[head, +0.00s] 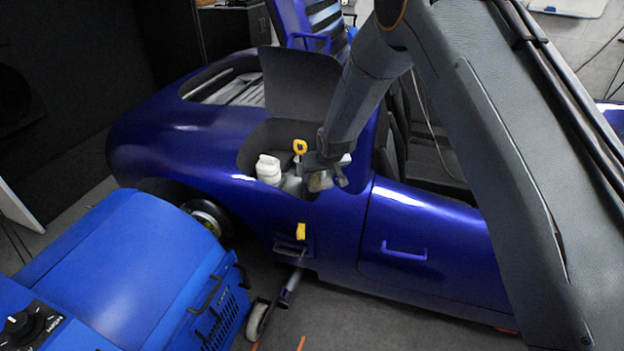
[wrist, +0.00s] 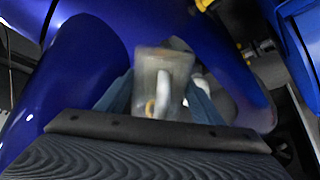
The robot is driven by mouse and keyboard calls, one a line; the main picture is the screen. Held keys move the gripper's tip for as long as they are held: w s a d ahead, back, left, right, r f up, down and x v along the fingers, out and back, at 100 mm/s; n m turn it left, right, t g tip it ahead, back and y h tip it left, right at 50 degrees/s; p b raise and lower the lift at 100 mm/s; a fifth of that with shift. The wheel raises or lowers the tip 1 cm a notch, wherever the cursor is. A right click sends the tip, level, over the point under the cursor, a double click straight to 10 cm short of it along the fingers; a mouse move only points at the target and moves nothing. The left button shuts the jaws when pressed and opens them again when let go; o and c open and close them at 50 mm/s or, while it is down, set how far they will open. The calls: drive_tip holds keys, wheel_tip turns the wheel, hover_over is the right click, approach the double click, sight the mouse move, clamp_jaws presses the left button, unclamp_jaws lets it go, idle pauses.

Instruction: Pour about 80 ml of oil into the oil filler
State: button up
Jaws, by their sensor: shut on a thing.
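My gripper (head: 328,165) is over the open bay in the side of the blue car. It is shut on a translucent jug (head: 319,182) with a yellowish tint. In the wrist view the jug (wrist: 152,65) sits between my fingers (wrist: 160,103), with a pale handle towards me. I cannot tell its oil level, nor whether it is tilted. A yellow ring-shaped handle (head: 299,147) stands in the bay just left of my gripper. A white container (head: 268,170) stands further left. I cannot make out the oil filler for certain; my gripper and the jug hide part of the bay.
A raised dark lid (head: 303,85) stands behind the bay. The blue car body (head: 185,140) surrounds it. A yellow piece (head: 301,231) is on the car's side below. A blue machine (head: 130,265) stands front left, with a wheeled support (head: 262,315) beside it.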

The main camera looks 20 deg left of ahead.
drive_tip(key=shift+a+b, duration=0.1)
drive_tip(key=shift+b, duration=0.3)
drive_tip(key=shift+w+g+h+p, duration=0.15)
drive_tip(key=shift+g+h+p, duration=0.15)
drive_tip(key=shift+g+p, duration=0.5)
drive_tip(key=shift+w+a+r+g+h+b, duration=0.2)
drive_tip(key=shift+r+g+h+b, duration=0.2)
drive_tip(key=shift+r+g, duration=0.2)
idle(1.8)
drive_tip(key=shift+w+a+r+b, duration=0.1)
drive_tip(key=shift+w+b, duration=0.1)
drive_tip(key=shift+b, duration=0.1)
drive_tip(key=shift+s+f+p, duration=0.2)
drive_tip(key=shift+s+p, duration=0.25)
drive_tip(key=shift+p, duration=0.15)
drive_tip(key=shift+d+f+t+y, duration=0.3)
drive_tip(key=shift+f+t, duration=0.2)
drive_tip(key=shift+t, duration=0.1)
drive_tip(key=shift+f+t+y+b, duration=0.15)
drive_tip(key=shift+t+y+b, duration=0.2)
drive_tip(key=shift+b, duration=0.35)
drive_tip(key=shift+w+t, duration=0.1)
drive_tip(key=shift+t, duration=0.15)
drive_tip(key=shift+d+r+p, duration=0.1)
drive_tip(key=shift+r+p, duration=0.1)
drive_tip(key=shift+p, duration=0.3)
